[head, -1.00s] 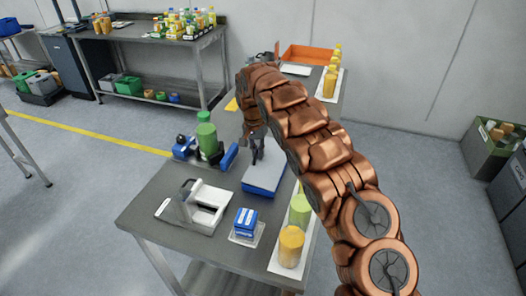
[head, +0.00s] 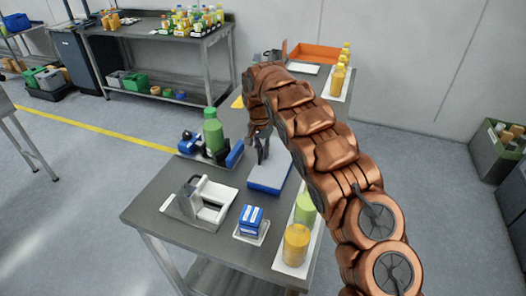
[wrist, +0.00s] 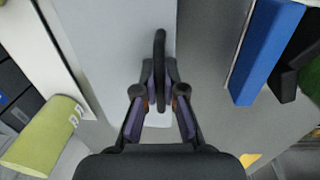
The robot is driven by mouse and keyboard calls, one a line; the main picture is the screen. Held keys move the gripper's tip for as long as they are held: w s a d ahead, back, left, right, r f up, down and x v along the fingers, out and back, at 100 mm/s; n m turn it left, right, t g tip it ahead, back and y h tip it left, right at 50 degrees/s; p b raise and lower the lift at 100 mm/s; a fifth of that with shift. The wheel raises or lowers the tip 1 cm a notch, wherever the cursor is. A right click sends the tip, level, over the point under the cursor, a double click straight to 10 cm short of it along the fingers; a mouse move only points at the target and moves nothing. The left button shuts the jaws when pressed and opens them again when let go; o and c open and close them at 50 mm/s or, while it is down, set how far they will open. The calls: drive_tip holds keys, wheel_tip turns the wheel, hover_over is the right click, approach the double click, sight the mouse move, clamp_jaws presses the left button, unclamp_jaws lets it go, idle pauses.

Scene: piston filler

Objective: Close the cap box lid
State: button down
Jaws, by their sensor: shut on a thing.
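The cap box (head: 268,188) is a low blue box on the near table, with a pale grey lid (head: 271,173) lying flat over its top as far as I can tell. In the wrist view the pale lid (wrist: 120,45) fills the middle left. A dark, thin upright handle (wrist: 160,45) stands over it. My gripper (wrist: 160,78) is shut on this handle, one finger on each side. In the head view my gripper (head: 262,150) is at the far end of the box. My arm hides part of the box's right side.
A green bottle (head: 213,134) and blue fixture stand left of the box. A white-and-grey device (head: 202,203), a small blue box (head: 251,219) and a white tray with green and orange containers (head: 296,243) are nearer. An orange tray (head: 315,53) is at the far end.

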drive_tip(key=c, duration=1.2)
unclamp_jaws()
drive_tip(key=shift+a, duration=0.1)
drive_tip(key=shift+c, duration=0.2)
wheel_tip(320, 180, up, 12)
drive_tip(key=shift+w+a+f, duration=0.15)
drive_tip(key=shift+w+a, duration=0.1)
drive_tip(key=shift+a, duration=0.2)
